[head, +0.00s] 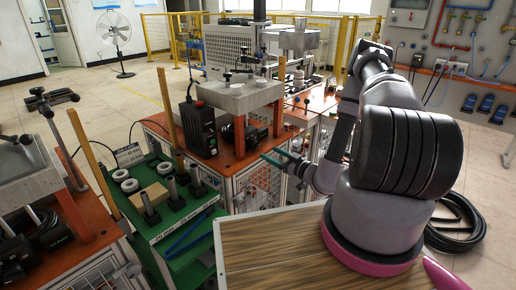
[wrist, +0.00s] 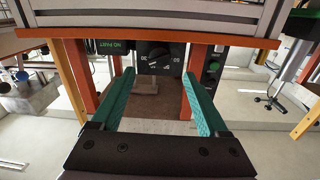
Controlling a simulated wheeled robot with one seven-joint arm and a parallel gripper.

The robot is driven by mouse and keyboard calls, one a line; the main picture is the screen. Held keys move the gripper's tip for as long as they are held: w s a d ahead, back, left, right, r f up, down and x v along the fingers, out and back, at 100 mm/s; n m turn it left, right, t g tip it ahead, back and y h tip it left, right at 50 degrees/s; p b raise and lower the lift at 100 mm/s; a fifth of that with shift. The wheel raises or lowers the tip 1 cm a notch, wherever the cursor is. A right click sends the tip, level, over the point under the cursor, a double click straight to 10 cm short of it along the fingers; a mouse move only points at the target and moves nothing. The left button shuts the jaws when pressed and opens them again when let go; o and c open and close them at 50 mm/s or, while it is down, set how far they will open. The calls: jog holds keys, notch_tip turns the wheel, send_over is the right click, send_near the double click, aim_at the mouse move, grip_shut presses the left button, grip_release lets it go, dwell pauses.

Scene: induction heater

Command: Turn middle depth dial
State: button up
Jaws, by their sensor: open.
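In the wrist view, a dark dial (wrist: 160,62) with pale scale marks and numbers sits on a black panel ahead of my gripper (wrist: 158,73). The dial shows between the two teal fingers, slightly beyond their tips, with no visible contact. The fingers are spread apart with nothing between them. I cannot tell which of the dials is the middle depth one. In the head view, my gripper (head: 281,158) is in front of the middle orange-topped heater station, at the height of its top edge. The dial cannot be made out there.
The station carries a steel block (head: 238,97) on orange legs and a black control box (head: 198,128). A green bench (head: 185,214) with rings and posts stands left of my arm. A wood-topped surface (head: 265,240) lies below it. Orange legs (wrist: 84,77) flank the dial.

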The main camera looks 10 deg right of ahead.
aim_at(257, 147)
jog(key=x, duration=0.8)
jog(key=shift+r, duration=0.1)
jog(key=shift+c, duration=0.3)
grip_shut()
jog(key=shift+n, duration=0.4)
jog(key=n, duration=0.3)
jog(key=shift+s, duration=0.1)
jog(key=shift+n, duration=2)
